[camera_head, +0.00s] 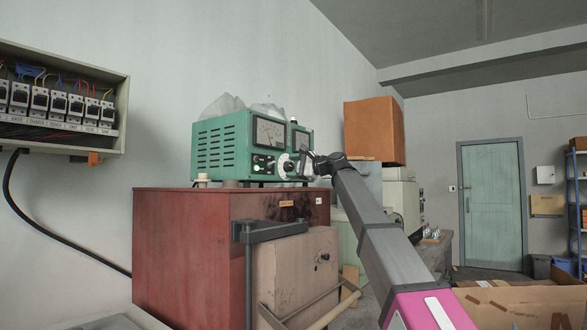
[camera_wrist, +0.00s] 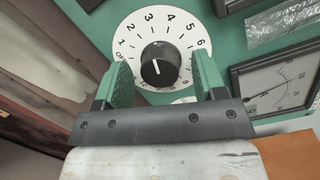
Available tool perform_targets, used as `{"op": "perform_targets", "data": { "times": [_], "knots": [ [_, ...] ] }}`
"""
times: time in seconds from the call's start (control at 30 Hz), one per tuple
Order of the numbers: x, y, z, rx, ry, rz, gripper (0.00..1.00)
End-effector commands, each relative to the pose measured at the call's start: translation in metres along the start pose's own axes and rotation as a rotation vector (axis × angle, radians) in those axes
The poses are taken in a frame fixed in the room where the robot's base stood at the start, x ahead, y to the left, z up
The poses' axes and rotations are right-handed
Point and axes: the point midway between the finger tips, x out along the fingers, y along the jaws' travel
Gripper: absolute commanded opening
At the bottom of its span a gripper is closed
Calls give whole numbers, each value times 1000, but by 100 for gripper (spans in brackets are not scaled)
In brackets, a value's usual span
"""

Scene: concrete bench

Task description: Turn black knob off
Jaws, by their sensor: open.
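The black knob (camera_wrist: 160,65) sits at the centre of a round white dial (camera_wrist: 185,28) with numbers around its rim, on a green instrument panel. A white line on the knob is visible in the wrist view. My gripper (camera_wrist: 160,75) is open, with one green-padded finger to the left of the knob and one to the right. Gaps show between the fingers and the knob; I cannot tell whether they touch the panel. In the head view, my gripper (camera_head: 310,162) is at the front of the green instrument box (camera_head: 222,145) and hides most of the dial (camera_head: 286,166).
A meter (camera_wrist: 280,85) lies right of the dial in the wrist view. The green box stands on a red cabinet (camera_head: 180,240). An open fuse box (camera_head: 60,135) hangs on the left wall. An orange-brown box (camera_head: 374,130) stands behind my arm.

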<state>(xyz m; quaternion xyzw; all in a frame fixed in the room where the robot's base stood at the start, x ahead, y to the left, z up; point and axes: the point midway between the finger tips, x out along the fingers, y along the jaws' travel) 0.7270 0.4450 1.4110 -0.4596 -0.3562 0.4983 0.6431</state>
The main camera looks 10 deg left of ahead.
Motion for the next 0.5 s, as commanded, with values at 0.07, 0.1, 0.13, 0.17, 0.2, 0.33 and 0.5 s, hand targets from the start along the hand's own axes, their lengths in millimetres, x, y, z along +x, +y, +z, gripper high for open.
{"op": "perform_targets", "data": {
  "times": [0.07, 0.1, 0.13, 0.17, 0.2, 0.33, 0.5],
  "knots": [
    [0, 0, 0, 0, 0, 0, 64],
    [0, 0, 0, 0, 0, 0, 64],
    [0, 0, 0, 0, 0, 0, 58],
    [0, 0, 0, 0, 0, 0, 48],
    [0, 0, 0, 0, 0, 0, 35],
    [0, 0, 0, 0, 0, 1, 15],
    [-1, 0, 0, -8, 0, 2, 15]
  ]
}}
